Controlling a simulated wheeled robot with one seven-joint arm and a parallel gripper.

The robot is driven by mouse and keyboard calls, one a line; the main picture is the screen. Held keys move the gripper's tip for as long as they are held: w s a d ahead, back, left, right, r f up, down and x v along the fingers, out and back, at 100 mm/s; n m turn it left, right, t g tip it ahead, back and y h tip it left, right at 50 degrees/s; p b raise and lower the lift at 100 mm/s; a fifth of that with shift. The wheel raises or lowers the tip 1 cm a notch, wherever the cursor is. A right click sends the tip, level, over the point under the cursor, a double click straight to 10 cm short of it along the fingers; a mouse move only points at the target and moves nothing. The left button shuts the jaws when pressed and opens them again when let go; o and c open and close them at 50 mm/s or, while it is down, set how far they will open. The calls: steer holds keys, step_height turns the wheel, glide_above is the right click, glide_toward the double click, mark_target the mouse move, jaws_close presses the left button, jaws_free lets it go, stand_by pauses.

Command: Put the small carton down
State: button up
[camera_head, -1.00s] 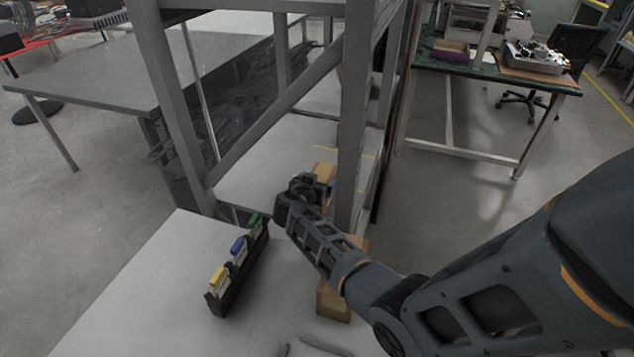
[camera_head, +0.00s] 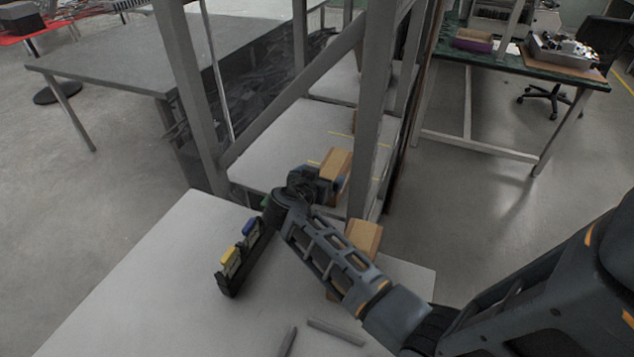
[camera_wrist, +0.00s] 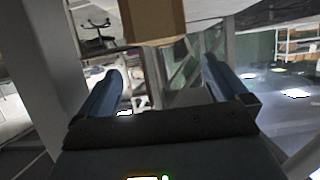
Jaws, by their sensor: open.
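A small brown carton (camera_head: 336,164) stands on the pale shelf surface (camera_head: 270,150) inside the grey metal frame. My gripper (camera_head: 318,186) is at its near side in the head view, with the jaws open. In the wrist view the carton (camera_wrist: 152,20) shows at the top, beyond the open fingers (camera_wrist: 162,72); the space between the fingers is empty. I cannot tell from the head view how wide the gap to the carton is. A second brown carton (camera_head: 364,236) stands on the near white table, partly hidden behind my arm.
A frame post (camera_head: 370,110) rises just right of the carton, and a diagonal brace (camera_head: 285,95) crosses behind. A black holder (camera_head: 226,282) with yellow and blue pieces is on the white table (camera_head: 150,270). Grey bars (camera_head: 336,332) lie at its front.

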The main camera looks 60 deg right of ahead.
steer(key=shift+v, duration=1.35)
